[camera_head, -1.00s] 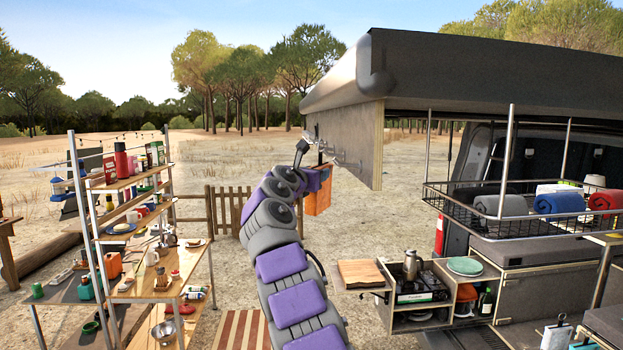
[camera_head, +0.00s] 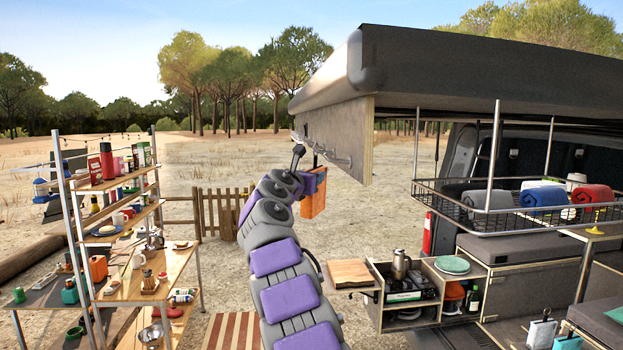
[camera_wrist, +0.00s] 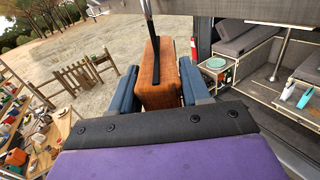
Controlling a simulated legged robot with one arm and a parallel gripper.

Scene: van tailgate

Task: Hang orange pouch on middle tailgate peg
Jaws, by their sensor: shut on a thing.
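The orange pouch (camera_wrist: 158,78) is between the two blue fingers of my gripper (camera_wrist: 159,88) in the wrist view, with a dark strap rising from its top. In the head view the pouch (camera_head: 313,200) hangs at the end of my arm, just below the tailgate panel (camera_head: 340,135). My gripper is shut on it and partly hidden behind my arm. A row of metal pegs (camera_head: 338,160) runs along the lower part of the panel. The strap's top end is close to the pegs; I cannot tell whether it touches one.
The raised tailgate (camera_head: 450,75) overhangs from the right. A wire basket (camera_head: 500,213) with rolled towels hangs under it. A kitchen unit with a wooden board (camera_head: 354,273) stands below right. A loaded shelf rack (camera_head: 125,235) stands left. Open sandy ground lies between.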

